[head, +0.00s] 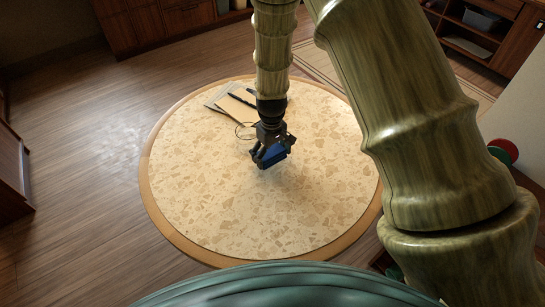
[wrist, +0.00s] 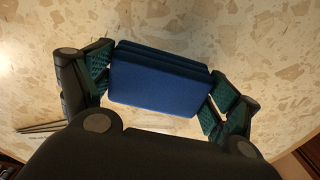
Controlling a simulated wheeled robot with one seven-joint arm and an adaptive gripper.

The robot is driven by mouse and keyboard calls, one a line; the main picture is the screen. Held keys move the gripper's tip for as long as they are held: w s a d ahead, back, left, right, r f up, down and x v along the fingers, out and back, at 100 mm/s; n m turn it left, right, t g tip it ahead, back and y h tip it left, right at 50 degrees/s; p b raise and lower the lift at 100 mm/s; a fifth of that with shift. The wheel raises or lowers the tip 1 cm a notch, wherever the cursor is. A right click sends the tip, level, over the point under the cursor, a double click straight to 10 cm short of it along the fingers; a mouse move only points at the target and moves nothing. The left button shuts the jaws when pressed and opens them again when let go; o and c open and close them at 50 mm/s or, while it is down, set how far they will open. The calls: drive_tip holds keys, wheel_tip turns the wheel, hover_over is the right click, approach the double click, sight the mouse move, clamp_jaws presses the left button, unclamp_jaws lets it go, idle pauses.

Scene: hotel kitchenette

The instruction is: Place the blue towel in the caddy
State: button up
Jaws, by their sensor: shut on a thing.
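The blue towel (wrist: 158,85) is a folded, layered block. In the wrist view it sits between the two fingers of my gripper (wrist: 158,88), with a finger pad against each short end. In the head view the blue towel (head: 274,154) shows at the tip of my gripper (head: 269,153), over the middle of the round table. I cannot tell whether it touches the table or hangs a little above it. The caddy (head: 232,104) may be the flat, pale and dark item at the table's far side, partly hidden behind my arm; I cannot tell for sure.
The round speckled table (head: 220,200) has a wooden rim, and its front and left parts are clear. Wooden cabinets (head: 165,20) stand at the back, and open shelves (head: 475,35) at the back right.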

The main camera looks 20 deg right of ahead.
drive_tip(key=shift+f+p, duration=0.3)
drive_tip(key=shift+f, duration=0.9)
drive_tip(key=shift+f, duration=0.1)
drive_tip(key=o, duration=0.8)
